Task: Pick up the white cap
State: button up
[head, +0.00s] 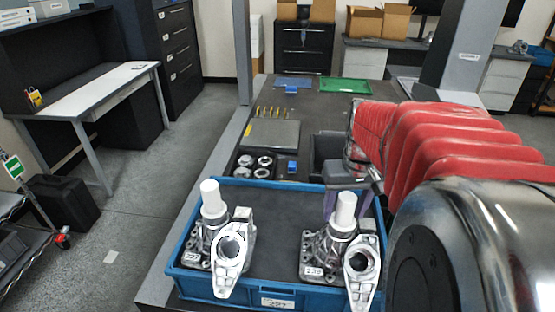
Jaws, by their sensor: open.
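Two white caps stand upright, each on a grey metal casting in a blue tray (216,283). The left white cap (211,197) is on the left casting (232,252). The right white cap (346,210) is on the right casting (361,262). My gripper (347,188) points down at the right casting, with its purple-grey fingers on either side of the right cap as seen from here. It is open. The cap hides part of the gripper, so I cannot tell whether a finger touches it.
Behind the tray, a dark bench holds a box of round metal parts (254,163), a grey plate (271,134), a row of yellow pins (271,113) and a green tray (345,86). A grey gantry post (243,60) rises at the bench's left edge. The tray's middle is clear.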

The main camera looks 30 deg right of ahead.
dwell(0.4)
jog(key=c, duration=1.1)
